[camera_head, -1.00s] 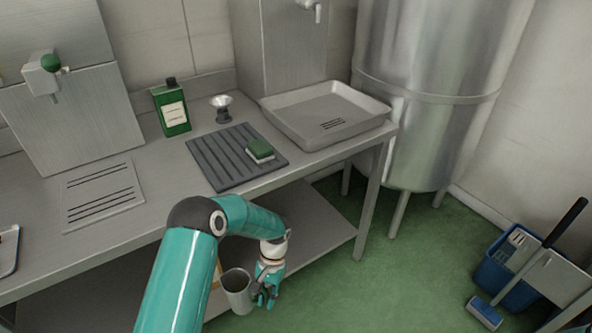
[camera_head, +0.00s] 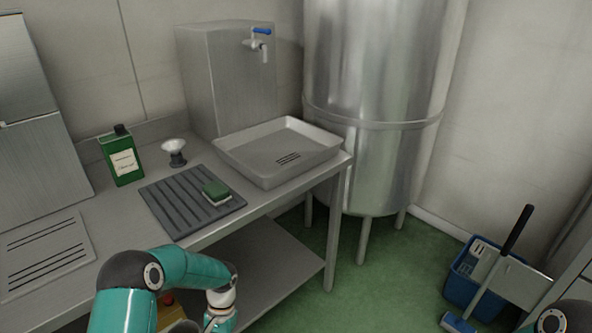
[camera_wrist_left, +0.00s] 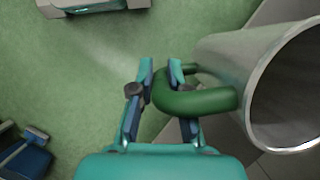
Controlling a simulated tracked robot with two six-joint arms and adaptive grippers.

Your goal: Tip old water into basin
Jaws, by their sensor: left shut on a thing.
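The basin (camera_head: 236,154) is a shallow grey metal tray on the right end of the steel counter in the head view, with a slotted drain in its floor. In the left wrist view my left gripper (camera_wrist_left: 162,78) is shut on the green handle (camera_wrist_left: 200,101) of a metal jug (camera_wrist_left: 240,52). The jug's round rim faces right and its inside is mostly out of view, so I cannot tell whether it holds water. In the head view my left arm reaches in low, in front of the counter, and the jug is below the picture edge. My right gripper is not in view.
A tap with a blue lever (camera_head: 261,31) sits on a steel box behind the basin. A ribbed mat (camera_head: 188,203) with a green sponge (camera_head: 216,192), a small white-topped item (camera_head: 174,147) and a green bottle (camera_head: 122,158) stand left of it. A large tank (camera_head: 375,90) and blue bucket (camera_head: 470,280) are right.

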